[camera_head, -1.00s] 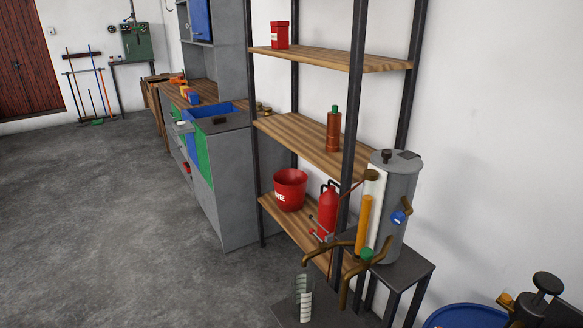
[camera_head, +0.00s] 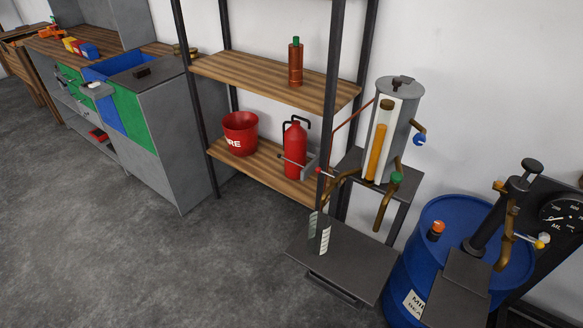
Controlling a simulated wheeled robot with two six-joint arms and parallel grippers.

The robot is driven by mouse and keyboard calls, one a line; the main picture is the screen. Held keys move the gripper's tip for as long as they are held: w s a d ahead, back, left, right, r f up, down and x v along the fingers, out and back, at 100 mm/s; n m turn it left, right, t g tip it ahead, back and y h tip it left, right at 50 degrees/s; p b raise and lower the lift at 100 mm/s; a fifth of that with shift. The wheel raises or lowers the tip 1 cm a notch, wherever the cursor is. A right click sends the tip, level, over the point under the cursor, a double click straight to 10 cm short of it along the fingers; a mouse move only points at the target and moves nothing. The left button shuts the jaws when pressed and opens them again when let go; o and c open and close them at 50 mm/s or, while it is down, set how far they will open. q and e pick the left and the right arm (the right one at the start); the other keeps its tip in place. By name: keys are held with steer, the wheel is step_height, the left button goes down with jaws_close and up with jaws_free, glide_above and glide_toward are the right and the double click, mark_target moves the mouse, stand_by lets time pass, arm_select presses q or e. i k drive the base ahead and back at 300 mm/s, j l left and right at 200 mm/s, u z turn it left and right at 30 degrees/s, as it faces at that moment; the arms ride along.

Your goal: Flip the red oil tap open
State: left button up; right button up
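A grey cylindrical tank (camera_head: 407,122) with an orange sight column (camera_head: 378,150) stands on a dark stand right of the shelf. Several brown taps come off it. One tap spout (camera_head: 345,181) points left and down, and a thin lever with a small red tip (camera_head: 319,170) shows beside it. The red tip is small, and I cannot tell whether this tap is open or shut. A green-knobbed tap (camera_head: 396,178) and a blue-knobbed tap (camera_head: 419,139) are on the same tank. Neither of my grippers is in view.
A clear striped cylinder (camera_head: 319,232) stands on a low dark platform (camera_head: 345,262) below the spout. A blue drum (camera_head: 400,290) with a pump is at right. The shelf post (camera_head: 333,90) stands close left of the tank. Grey floor (camera_head: 150,260) at left is open.

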mark_target(318, 169)
steer(key=j, duration=0.85)
steer(key=i+j, duration=0.15)
steer(key=j, duration=0.7)
